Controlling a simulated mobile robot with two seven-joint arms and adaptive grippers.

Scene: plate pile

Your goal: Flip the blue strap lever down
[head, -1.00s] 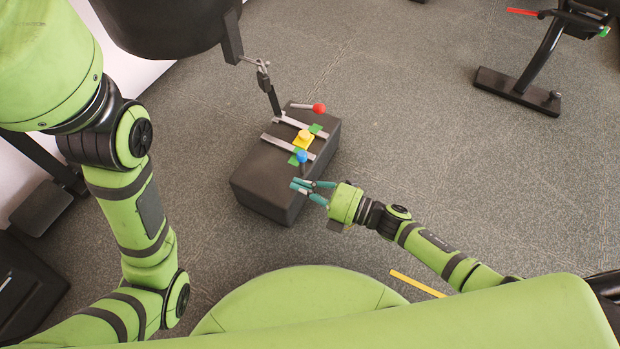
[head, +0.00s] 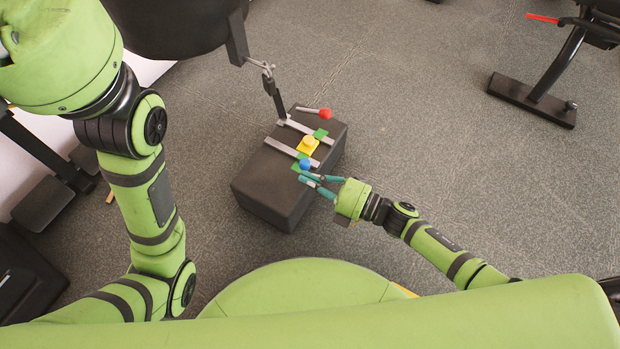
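A blue ball-tipped lever (head: 305,164) is at the near end of a strap fixture on top of a dark box (head: 262,183). A green patch (head: 297,167) lies beside the ball; the lever's stem is mostly hidden. My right gripper (head: 306,180) has teal fingers, spread open and empty. Its fingertips are just below the blue ball in the head view, very close to it; I cannot tell whether they touch. My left arm (head: 140,200) runs down the left side, but its gripper is out of view.
A red-tipped lever (head: 325,113) lies at the far end. Gym equipment stands at the upper right (head: 535,95). Open floor lies to the right.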

